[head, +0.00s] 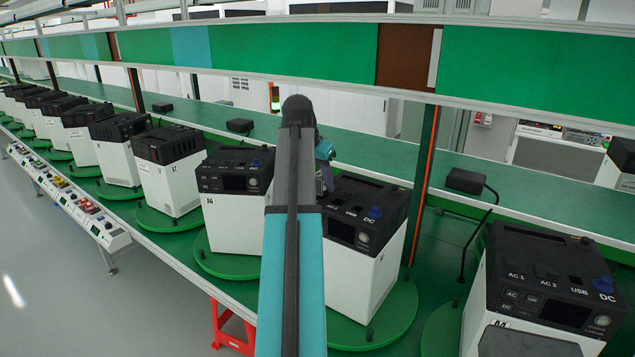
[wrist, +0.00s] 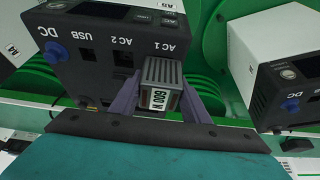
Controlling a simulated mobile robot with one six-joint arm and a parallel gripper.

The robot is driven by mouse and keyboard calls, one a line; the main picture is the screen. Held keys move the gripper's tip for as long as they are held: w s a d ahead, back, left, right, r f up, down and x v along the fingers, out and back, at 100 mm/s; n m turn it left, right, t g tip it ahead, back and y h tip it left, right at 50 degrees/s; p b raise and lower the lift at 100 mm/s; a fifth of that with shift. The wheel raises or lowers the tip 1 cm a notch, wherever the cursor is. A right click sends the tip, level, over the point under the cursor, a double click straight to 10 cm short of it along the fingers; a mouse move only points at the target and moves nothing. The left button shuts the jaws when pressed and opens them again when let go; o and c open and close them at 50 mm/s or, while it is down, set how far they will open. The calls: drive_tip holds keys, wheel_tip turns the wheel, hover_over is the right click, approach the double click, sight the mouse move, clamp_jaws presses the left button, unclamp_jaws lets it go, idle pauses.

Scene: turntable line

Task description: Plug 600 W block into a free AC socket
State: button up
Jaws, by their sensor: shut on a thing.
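The 600 W block (wrist: 158,98), grey with a white label, is held between the purple fingers of my gripper (wrist: 160,82) in the wrist view. It is over the AC 1 socket position of a black-topped power station (wrist: 75,70) and hides that socket. I cannot tell whether it is seated or just above. The AC 2 socket (wrist: 123,58) beside it looks empty. A blue plug (wrist: 52,54) sits at DC. In the head view this station (head: 350,265) stands behind my arm; my gripper (head: 325,170) is partly hidden there, and the block is hidden.
A similar station (head: 540,290) stands at the right, with a blue DC plug and a thin cable (head: 475,240) near it. Several more stations (head: 235,225) line the left on green turntables. A green rail (head: 290,50) runs overhead. A black box (head: 465,180) lies on the shelf behind.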

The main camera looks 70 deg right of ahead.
drive_tip(key=shift+f, duration=0.25)
drive_tip(key=o, duration=1.6)
drive_tip(key=shift+c, duration=0.2)
drive_tip(key=shift+p+v, duration=0.45)
drive_tip(key=shift+v, duration=0.35)
drive_tip(key=p+v, duration=0.4)
drive_tip(key=v, duration=0.8)
drive_tip(key=shift+p, duration=0.35)
drive_tip(key=shift+r, duration=0.15)
